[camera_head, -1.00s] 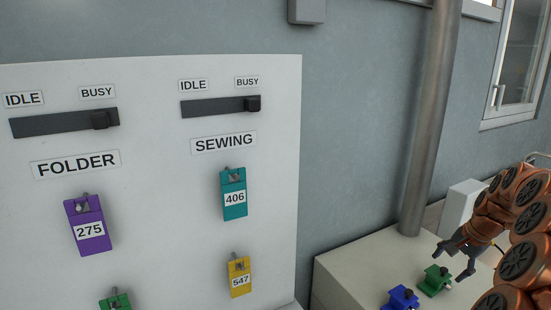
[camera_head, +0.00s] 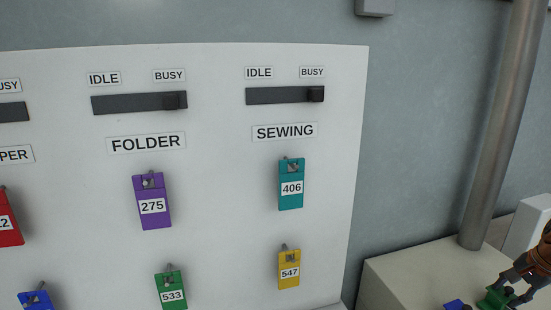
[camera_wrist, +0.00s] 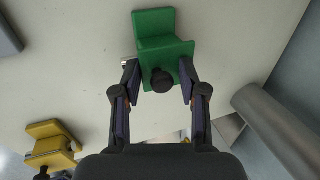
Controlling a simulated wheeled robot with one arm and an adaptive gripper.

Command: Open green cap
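A green block-shaped piece (camera_wrist: 155,25) with a round black knob (camera_wrist: 161,80) is at the top middle of the wrist view. In the head view, the green piece (camera_head: 494,298) sits on the pale surface at the bottom right, partly cut off. My gripper (camera_wrist: 159,72) is open, with one finger on each side of the knob and of the near part of the green piece. Whether the fingers touch it I cannot tell. In the head view my gripper (camera_head: 509,285) is small and dark, close above the green piece.
A blue piece (camera_head: 454,304) lies just left of the green one. A yellow piece (camera_wrist: 47,138) shows at the lower left of the wrist view. The white panel (camera_head: 225,220) holds sliders and numbered tags, including a green 533 tag (camera_head: 171,291). A metal pipe (camera_head: 503,120) stands behind.

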